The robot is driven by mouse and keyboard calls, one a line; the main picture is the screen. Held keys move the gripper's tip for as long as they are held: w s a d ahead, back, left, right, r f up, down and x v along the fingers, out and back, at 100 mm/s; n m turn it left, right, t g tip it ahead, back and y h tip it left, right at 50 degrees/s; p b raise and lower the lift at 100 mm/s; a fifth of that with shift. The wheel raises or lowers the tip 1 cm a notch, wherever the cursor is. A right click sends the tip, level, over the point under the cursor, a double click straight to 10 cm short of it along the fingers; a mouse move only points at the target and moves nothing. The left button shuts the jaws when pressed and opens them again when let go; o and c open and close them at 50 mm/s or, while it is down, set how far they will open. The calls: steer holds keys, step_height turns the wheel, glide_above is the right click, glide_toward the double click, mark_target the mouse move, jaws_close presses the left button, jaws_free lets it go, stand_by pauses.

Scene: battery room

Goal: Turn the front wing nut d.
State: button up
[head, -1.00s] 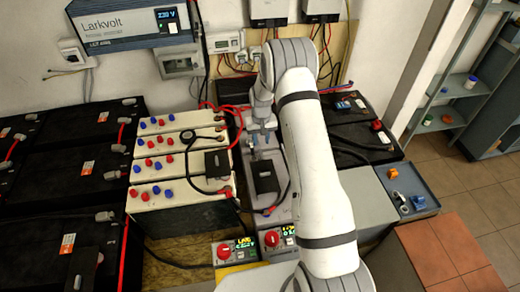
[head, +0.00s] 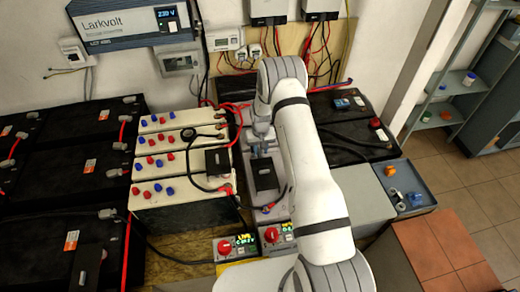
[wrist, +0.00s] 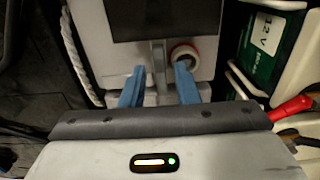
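My gripper (wrist: 160,88) has two blue fingers, set apart with a gap between them; it is open. In the wrist view a narrow grey upright piece (wrist: 159,58) stands between the fingers, with clear space on both sides. A red-and-white ring (wrist: 185,54) lies just beyond the right finger. I cannot make out which part is wing nut d. In the head view my gripper (head: 262,148) is low over the grey battery (head: 262,202) in the middle, behind a black block (head: 264,175). My arm partly covers this area.
Cream batteries (head: 180,205) with red and blue caps stand to the left, with a black cable across them. Black batteries (head: 355,135) stand to the right. Two boxes with red knobs, one on the left (head: 225,247), sit in front. A blue-grey tray (head: 405,178) holds small parts.

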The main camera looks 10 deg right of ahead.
jaws_close()
steer(key=shift+f+m+b, duration=0.15)
steer(key=shift+m+b, duration=0.25)
steer(key=shift+b, duration=0.3)
steer(key=m+b, duration=0.1)
steer(key=b, duration=0.2)
steer(key=shift+f+m, duration=0.15)
steer(key=shift+m, duration=0.25)
steer(key=m+b, duration=0.4)
steer(key=b, duration=0.1)
steer(key=shift+m, duration=0.3)
steer(key=m+b, duration=0.4)
steer(key=m, duration=0.1)
steer(key=m+b, duration=0.1)
steer(key=m, duration=0.1)
steer(key=m+b, duration=0.1)
steer(key=m, duration=0.1)
steer(key=m+b, duration=0.1)
steer(key=shift+r+m, duration=0.3)
steer(key=shift+m, duration=0.1)
